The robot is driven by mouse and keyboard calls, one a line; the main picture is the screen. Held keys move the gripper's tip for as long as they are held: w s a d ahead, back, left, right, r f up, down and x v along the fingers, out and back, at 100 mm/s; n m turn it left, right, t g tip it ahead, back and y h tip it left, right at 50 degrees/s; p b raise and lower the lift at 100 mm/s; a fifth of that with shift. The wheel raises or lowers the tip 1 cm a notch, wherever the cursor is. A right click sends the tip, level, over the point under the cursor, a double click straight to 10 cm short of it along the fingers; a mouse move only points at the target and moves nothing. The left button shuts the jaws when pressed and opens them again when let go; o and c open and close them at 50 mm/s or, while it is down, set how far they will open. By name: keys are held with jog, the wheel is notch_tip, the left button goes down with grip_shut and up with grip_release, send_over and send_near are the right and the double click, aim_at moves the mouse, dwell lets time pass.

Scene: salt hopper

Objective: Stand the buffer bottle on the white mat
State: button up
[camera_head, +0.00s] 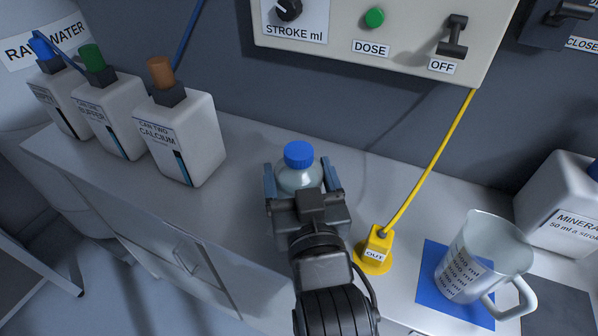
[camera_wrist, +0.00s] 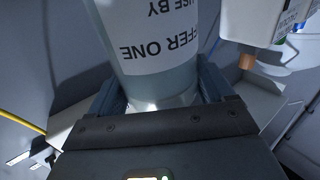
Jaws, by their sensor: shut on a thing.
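The buffer bottle (camera_head: 297,177) is clear with a blue cap and looks upright above the bench or on it; I cannot tell whether its base touches. In the wrist view the bottle (camera_wrist: 155,60) fills the upper middle, its white label upside down with "…FFER ONE" and "USE BY". My gripper (camera_head: 301,182) is shut on the bottle, one finger on each side; both fingers also show in the wrist view. I cannot make out a white mat in the head view. My gripper and arm hide part of the bench.
Several white cans, including a calcium can (camera_head: 181,140), stand at the left. A yellow outlet (camera_head: 375,250) is right of my gripper. A measuring jug (camera_head: 484,258) stands on a blue mat (camera_head: 432,290); a grey mat (camera_head: 556,308) and a mineral container (camera_head: 560,205) are further right. A control panel (camera_head: 400,38) hangs behind.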

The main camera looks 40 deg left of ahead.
jog(key=shift+f, duration=0.1)
jog(key=o, duration=1.4)
jog(key=shift+c, duration=0.2)
jog(key=shift+s+d, duration=0.1)
jog(key=b+v, duration=0.2)
jog(key=v, duration=0.9)
jog(key=shift+s+d, duration=0.25)
